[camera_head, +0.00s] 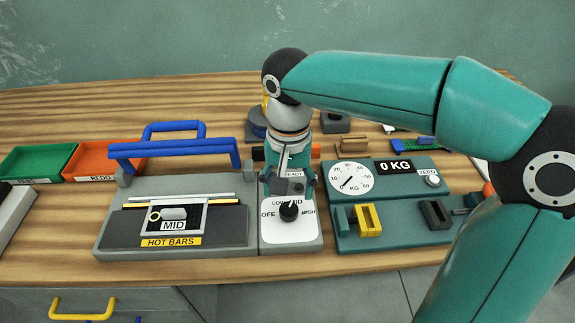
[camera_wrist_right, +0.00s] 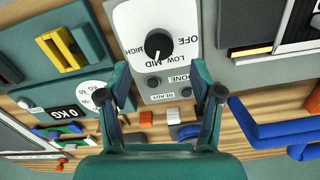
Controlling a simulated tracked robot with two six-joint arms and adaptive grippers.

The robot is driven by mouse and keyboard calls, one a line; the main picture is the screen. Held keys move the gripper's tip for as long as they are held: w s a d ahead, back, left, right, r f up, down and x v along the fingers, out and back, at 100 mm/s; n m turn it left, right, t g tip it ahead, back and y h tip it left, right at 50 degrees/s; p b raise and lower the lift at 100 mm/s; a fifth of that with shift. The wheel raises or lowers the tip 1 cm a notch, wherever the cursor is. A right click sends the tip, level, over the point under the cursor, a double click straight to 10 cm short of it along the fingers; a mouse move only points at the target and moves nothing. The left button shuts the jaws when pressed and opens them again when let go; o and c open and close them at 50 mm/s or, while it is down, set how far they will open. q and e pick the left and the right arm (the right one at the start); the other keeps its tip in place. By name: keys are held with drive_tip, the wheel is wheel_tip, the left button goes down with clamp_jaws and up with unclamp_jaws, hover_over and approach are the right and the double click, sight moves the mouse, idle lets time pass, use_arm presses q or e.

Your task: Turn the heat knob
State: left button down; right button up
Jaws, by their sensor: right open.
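The heat knob (camera_head: 289,211) is a small black round knob on a white dial plate (camera_head: 305,233) marked OFF, LOW, MID and HIGH. It also shows in the right wrist view (camera_wrist_right: 158,44), where a pale pointer mark seems to face the MID side. My right gripper (camera_head: 289,184) is above the READY end of the plate. In the wrist view its fingers (camera_wrist_right: 158,88) are spread, with nothing between them. The knob lies beyond the fingertips, apart from them. My left gripper is not in view.
Left of the dial is the HOT BARS unit (camera_head: 120,241) with a MID sign (camera_head: 173,225) and blue handle (camera_head: 175,147). Right of it is a teal scale panel (camera_head: 399,205) with yellow block (camera_head: 369,220). Green (camera_head: 36,164) and orange (camera_head: 97,160) trays stand left.

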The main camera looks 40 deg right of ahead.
sight(288, 208)
wheel_tip(288, 208, up, 6)
drive_tip(key=shift+f, duration=0.1)
idle(0.4)
